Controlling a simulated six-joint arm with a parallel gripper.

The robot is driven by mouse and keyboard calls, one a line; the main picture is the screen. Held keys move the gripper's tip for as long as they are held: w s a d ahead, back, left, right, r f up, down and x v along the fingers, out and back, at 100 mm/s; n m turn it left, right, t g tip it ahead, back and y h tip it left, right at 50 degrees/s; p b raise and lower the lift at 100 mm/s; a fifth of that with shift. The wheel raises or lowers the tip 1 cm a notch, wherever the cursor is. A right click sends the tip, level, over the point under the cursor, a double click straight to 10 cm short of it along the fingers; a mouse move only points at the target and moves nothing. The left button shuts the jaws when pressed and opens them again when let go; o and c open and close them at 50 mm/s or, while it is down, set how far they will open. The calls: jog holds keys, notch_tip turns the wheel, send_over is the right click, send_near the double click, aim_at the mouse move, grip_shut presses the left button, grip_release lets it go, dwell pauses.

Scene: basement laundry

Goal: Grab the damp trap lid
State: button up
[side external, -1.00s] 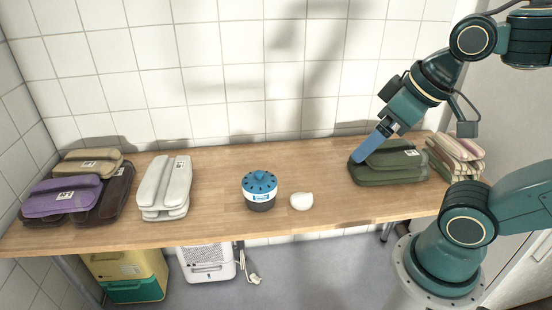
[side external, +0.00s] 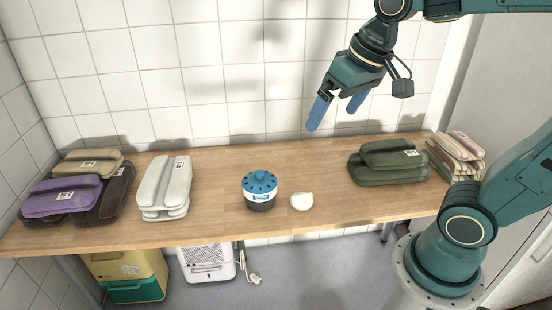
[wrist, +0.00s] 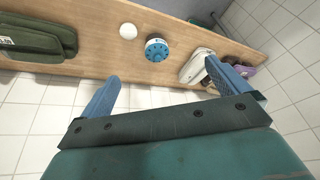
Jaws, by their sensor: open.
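The damp trap is a small round tub with a dark base, a white band and a blue vented lid (side external: 259,183) on top, standing near the middle of the wooden table. The blue lid also shows in the wrist view (wrist: 157,51). My gripper (side external: 335,105) is open and empty, with two blue fingers apart. It is in the air above the back of the table, to the right of the damp trap and well clear of it. In the wrist view the gripper's fingers (wrist: 165,85) are spread wide with nothing between them.
A small white rounded object (side external: 301,201) lies just right of the damp trap. Folded fabric bundles stand around: white (side external: 165,186), purple (side external: 62,197), green (side external: 388,163) and striped (side external: 456,156). A tiled wall (side external: 220,70) rises behind the table (side external: 225,222).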

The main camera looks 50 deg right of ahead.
jog(key=w+d+f+m+g, duration=0.1)
jog(key=w+d+f+m, duration=0.1)
jog(key=w, duration=0.7)
jog(key=m+g, duration=0.3)
jog(key=m, duration=0.2)
send_over(259, 172)
notch_tip(259, 172, down, 16)
jog(key=shift+s, duration=0.25)
notch_tip(259, 172, down, 8)
jog(key=shift+f, duration=0.25)
jog(key=shift+w+a+f, duration=0.1)
jog(key=shift+w+f, duration=0.05)
jog(key=shift+f, duration=2.45)
